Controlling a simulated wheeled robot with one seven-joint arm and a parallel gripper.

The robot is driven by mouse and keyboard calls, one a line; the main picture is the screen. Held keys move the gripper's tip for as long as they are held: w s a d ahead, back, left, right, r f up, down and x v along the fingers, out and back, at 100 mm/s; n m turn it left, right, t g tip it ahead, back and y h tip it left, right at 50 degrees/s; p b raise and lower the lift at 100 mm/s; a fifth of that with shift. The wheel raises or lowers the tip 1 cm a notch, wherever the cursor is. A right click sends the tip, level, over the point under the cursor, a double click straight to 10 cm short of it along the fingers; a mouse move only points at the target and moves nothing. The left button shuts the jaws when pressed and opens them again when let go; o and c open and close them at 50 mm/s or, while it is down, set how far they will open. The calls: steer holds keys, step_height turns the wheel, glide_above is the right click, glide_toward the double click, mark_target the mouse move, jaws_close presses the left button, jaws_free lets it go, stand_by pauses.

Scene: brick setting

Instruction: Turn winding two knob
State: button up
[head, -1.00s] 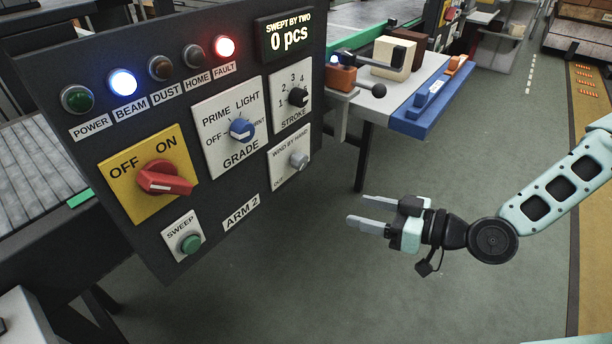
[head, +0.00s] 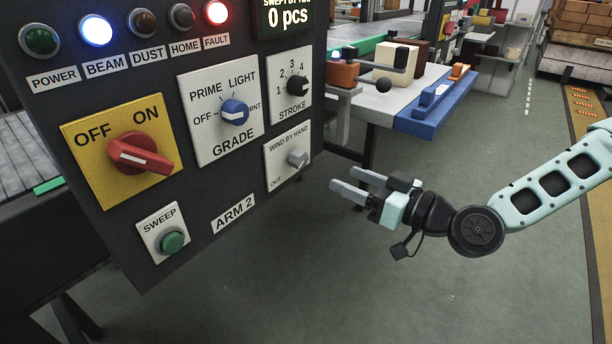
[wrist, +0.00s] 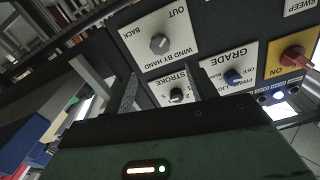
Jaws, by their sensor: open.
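The grey WIND BY HAND knob (head: 297,158) sits on a small white plate at the lower right of the dark ARM 2 panel (head: 232,262). Its plate carries the word OUT at lower left in the head view. In the wrist view the knob (wrist: 159,43) appears upside down between the words OUT and BACK, beyond the fingers. My gripper (head: 343,178) is open and empty, to the right of the knob and slightly lower in the head view, with its fingers pointing left toward the panel. The fingers (wrist: 161,70) also show in the wrist view, apart from the knob.
The panel also holds a red OFF/ON switch (head: 140,155), a blue GRADE knob (head: 234,112), a black STROKE knob (head: 297,86) and a green SWEEP button (head: 172,242). The FAULT lamp (head: 215,12) glows red. A table with a blue tray (head: 435,108) stands behind. Floor below my gripper is clear.

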mark_target(303, 161)
steer(key=x, duration=1.1)
steer(key=shift+w+a+b, duration=0.1)
steer(key=shift+b, duration=0.3)
steer(key=c, duration=1)
